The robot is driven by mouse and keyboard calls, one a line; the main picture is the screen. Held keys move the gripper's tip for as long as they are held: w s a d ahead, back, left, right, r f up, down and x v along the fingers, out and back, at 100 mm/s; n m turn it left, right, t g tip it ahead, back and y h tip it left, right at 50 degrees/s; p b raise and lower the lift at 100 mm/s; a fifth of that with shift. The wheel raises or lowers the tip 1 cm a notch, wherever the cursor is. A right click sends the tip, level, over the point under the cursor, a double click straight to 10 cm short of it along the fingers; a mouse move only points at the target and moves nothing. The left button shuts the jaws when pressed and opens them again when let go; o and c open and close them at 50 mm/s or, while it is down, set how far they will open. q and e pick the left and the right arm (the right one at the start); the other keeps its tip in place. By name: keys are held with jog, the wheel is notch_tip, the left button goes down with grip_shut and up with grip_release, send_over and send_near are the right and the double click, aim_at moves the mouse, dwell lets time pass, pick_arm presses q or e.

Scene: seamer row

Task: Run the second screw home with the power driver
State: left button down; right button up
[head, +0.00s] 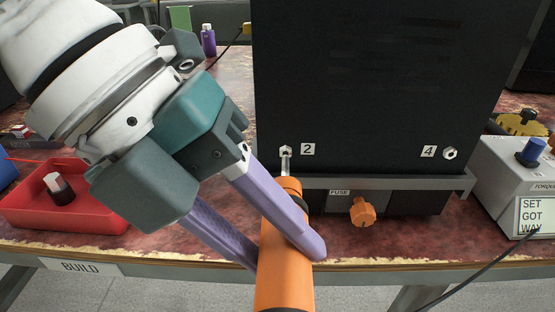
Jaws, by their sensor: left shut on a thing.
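My left gripper (287,252) is shut on the orange power driver (283,285), with one purple finger on each side of its body. The driver points away from me, and its thin metal bit (285,166) reaches the screw (286,151) beside the label "2" on the black cabinet (380,85). The bit's tip overlaps the lower part of the screw head; I cannot tell how firmly it is seated or how far the screw is in. Another screw (449,153) sits beside the label "4" at the right. My right gripper is out of view.
An orange fuse knob (362,211) sticks out below the cabinet. A red tray (60,205) with a dark, white-topped part stands at the left. A grey torque box (515,170) with a blue knob and cable stands at the right. The table's front edge (400,260) is close.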

pick_arm(q)
jog(key=shift+w, duration=0.15)
dwell(0.7)
jog(key=shift+w, duration=0.15)
dwell(1.1)
jog(key=shift+s+r+p, duration=0.15)
jog(key=shift+s+p, duration=0.2)
jog(key=shift+s, duration=0.05)
jog(key=shift+s+p, duration=1.15)
jog(key=shift+s, duration=1.45)
